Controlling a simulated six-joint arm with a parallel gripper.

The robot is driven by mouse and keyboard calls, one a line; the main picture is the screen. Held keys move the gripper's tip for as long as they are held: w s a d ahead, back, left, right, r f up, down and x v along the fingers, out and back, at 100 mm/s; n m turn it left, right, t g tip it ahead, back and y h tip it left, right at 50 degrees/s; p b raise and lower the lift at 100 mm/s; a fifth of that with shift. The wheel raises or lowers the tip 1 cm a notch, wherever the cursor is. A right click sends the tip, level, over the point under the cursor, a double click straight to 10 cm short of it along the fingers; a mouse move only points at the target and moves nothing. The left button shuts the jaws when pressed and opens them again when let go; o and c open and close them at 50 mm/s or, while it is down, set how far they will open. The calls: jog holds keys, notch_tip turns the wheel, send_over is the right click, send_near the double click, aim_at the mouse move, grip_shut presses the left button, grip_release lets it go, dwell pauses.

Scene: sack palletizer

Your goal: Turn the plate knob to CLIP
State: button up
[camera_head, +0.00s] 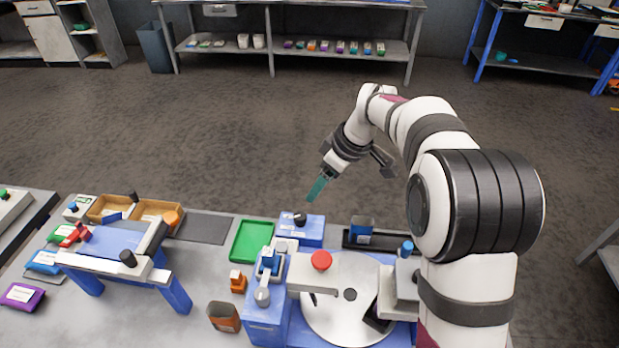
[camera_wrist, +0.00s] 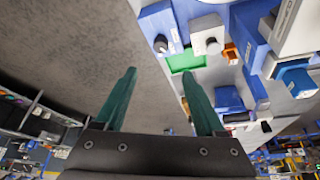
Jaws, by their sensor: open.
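A black knob (camera_head: 300,217) sits on a small blue box (camera_head: 312,232) behind the round plate (camera_head: 337,318). It is probably the plate knob, but no lettering such as CLIP can be read. The knob also shows in the wrist view (camera_wrist: 160,44), near the top, beyond the fingertips. My gripper (camera_head: 317,189) is in the air above and behind the box, pointing down and left, apart from the knob. In the wrist view, its two teal fingers (camera_wrist: 157,72) stand apart with nothing between them.
A red button (camera_head: 321,261) sits on a grey arm over the plate. A green tray (camera_head: 252,241) lies left of the knob box. A blue press frame (camera_head: 130,240) stands further left.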

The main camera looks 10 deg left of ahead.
aim_at(300, 216)
jog(key=x, duration=1.4)
jog(key=shift+f, duration=0.4)
grip_shut()
